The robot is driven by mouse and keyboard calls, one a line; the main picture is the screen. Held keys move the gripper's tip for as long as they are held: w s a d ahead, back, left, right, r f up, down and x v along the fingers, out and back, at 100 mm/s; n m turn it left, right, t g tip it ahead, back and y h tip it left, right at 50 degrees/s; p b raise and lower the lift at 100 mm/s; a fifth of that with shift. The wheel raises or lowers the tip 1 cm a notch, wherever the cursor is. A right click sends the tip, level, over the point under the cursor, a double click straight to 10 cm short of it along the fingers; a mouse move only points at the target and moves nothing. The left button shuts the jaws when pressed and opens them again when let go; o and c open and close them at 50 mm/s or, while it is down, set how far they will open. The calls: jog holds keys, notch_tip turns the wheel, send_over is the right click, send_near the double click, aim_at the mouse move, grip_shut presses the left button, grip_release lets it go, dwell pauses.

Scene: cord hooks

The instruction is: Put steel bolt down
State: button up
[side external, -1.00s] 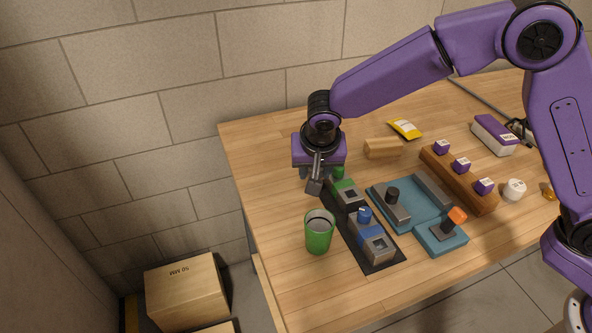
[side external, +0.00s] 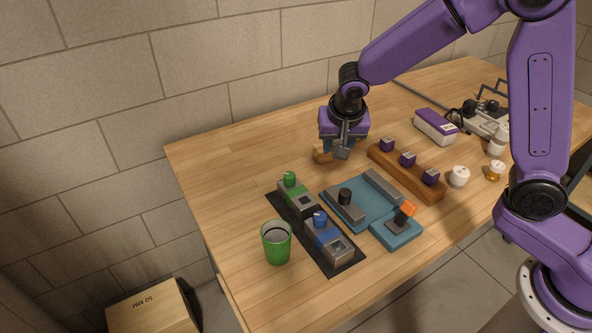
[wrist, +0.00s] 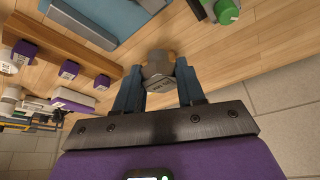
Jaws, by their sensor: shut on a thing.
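My gripper (side external: 343,150) points down behind the teal tray, beside a wooden block. In the wrist view its two fingers (wrist: 158,88) are closed on a grey metal piece, the steel bolt (wrist: 157,66). In the side view the bolt is hard to make out from the fingers. It appears to be above the wooden table (side external: 225,165), but I cannot tell how high.
The wooden block (side external: 321,154) is just left of my gripper. The teal tray (side external: 372,205) and wooden rail (side external: 425,187) with purple cubes are in front and right. A black mat (side external: 320,262) with green and blue fixtures and a green cup (side external: 277,245) stand front left. The back left is clear.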

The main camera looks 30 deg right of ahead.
jog(key=shift+w+d, duration=0.2)
jog(key=shift+d, duration=0.35)
jog(key=w+a+f, duration=0.1)
jog(key=w+f, duration=0.2)
jog(key=w, duration=0.1)
jog(key=w+a+f, duration=0.1)
jog(key=w+f, duration=0.2)
jog(key=w, duration=0.1)
jog(key=w+a+f, duration=0.1)
jog(key=w+f, duration=0.2)
jog(key=w, duration=0.2)
jog(key=shift+f, duration=0.25)
jog(key=shift+w+f, duration=0.15)
jog(key=shift+f, duration=1.6)
jog(key=shift+f, duration=0.2)
jog(key=o, duration=1.1)
jog(key=shift+r, duration=0.15)
